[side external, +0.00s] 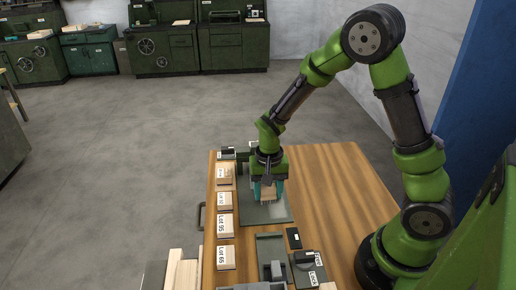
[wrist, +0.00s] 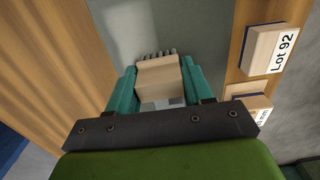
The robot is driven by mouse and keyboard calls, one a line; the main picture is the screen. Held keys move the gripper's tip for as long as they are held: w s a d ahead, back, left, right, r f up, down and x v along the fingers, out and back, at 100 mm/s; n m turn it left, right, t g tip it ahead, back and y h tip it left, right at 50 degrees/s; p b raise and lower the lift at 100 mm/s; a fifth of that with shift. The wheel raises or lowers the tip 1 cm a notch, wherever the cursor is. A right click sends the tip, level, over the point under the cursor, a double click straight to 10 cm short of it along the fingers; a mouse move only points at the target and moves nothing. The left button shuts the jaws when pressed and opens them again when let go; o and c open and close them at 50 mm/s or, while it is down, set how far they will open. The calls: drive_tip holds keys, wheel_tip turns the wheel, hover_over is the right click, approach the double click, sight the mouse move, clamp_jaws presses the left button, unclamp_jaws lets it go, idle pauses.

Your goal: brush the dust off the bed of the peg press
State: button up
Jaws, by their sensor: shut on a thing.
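My gripper (side external: 266,190) is shut on a wooden brush (wrist: 158,78), a pale block with grey bristles on its far edge. The teal fingers of my gripper (wrist: 158,90) grip the block from both sides in the wrist view. The brush (side external: 267,194) is over a flat grey-green plate (side external: 272,212), which looks like the bed of the peg press; the plate also shows in the wrist view (wrist: 205,25). I cannot tell whether the bristles touch the plate. No dust is clear to see. My gripper hides part of the plate and the dark machine parts behind it.
Several labelled wooden blocks, such as the nearest one (side external: 226,257), line the left of the wooden table (side external: 340,200). One marked Lot 92 (wrist: 265,48) is beside the plate. A grey fixture (side external: 270,247) and a small black box (side external: 293,238) stand nearer the camera. The table's right side is clear.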

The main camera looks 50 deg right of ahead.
sight(277, 219)
drive_tip(key=shift+w+d, duration=0.35)
drive_tip(key=shift+s+d, duration=0.4)
drive_tip(key=shift+d, duration=0.15)
drive_tip(key=shift+s+a, duration=2.95)
wheel_tip(277, 219, up, 8)
drive_tip(key=shift+w+d+r, duration=0.1)
drive_tip(key=shift+d, duration=0.05)
